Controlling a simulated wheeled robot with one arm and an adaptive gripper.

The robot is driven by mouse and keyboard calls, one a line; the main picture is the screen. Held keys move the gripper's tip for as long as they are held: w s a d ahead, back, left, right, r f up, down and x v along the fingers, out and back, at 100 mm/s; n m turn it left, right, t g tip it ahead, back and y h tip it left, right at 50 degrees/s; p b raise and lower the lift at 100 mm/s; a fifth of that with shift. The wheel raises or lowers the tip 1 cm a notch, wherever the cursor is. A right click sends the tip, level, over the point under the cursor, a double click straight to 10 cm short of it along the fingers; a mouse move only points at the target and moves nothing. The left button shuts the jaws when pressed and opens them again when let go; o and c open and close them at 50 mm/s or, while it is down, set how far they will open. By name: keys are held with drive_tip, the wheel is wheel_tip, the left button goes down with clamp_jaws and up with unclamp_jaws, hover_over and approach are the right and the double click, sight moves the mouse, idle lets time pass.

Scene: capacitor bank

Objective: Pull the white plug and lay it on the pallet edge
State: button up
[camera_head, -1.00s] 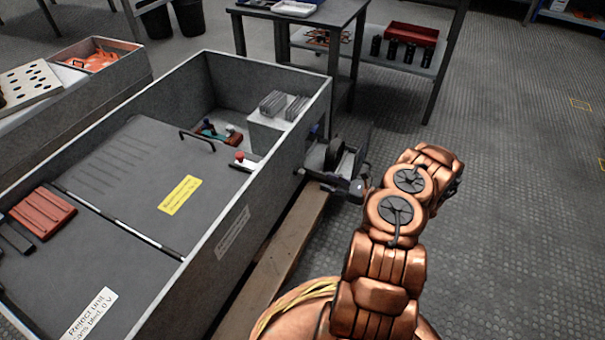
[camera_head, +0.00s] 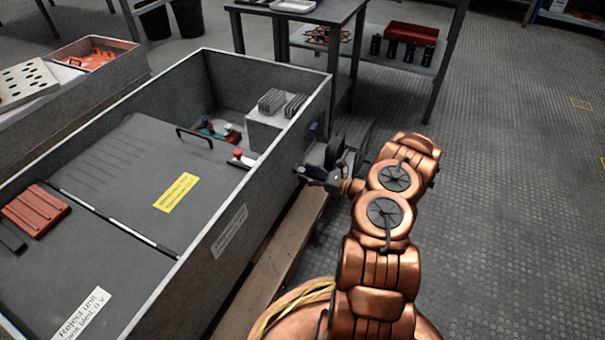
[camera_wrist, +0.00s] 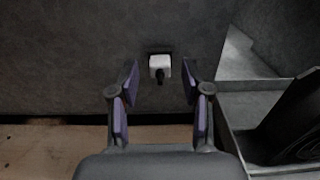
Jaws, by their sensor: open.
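The white plug (camera_wrist: 160,66) sits against the dark grey wall of the cabinet in the wrist view, with a dark stub or cable on its near face. My gripper (camera_wrist: 161,76) is open, with its two purple-padded fingers on either side of the plug and gaps to it on both sides. In the head view my gripper (camera_head: 303,172) is at the outer right wall of the cabinet (camera_head: 215,245), and the plug cannot be made out there. The wooden pallet edge (camera_head: 262,283) runs along the foot of that wall and shows below the plug in the wrist view (camera_wrist: 45,145).
A grey bracket or tray (camera_wrist: 245,75) with a dark round item stands close on the right in the wrist view. A metal table (camera_head: 300,15) stands behind the cabinet. The floor (camera_head: 510,200) to the right is clear.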

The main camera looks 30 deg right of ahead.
drive_tip(key=shift+w+a, duration=0.25)
drive_tip(key=shift+w, duration=0.15)
idle(0.5)
idle(0.8)
clamp_jaws()
idle(0.4)
drive_tip(key=shift+s+d, duration=0.1)
drive_tip(key=shift+p+v, duration=1.1)
drive_tip(key=shift+v, duration=1.75)
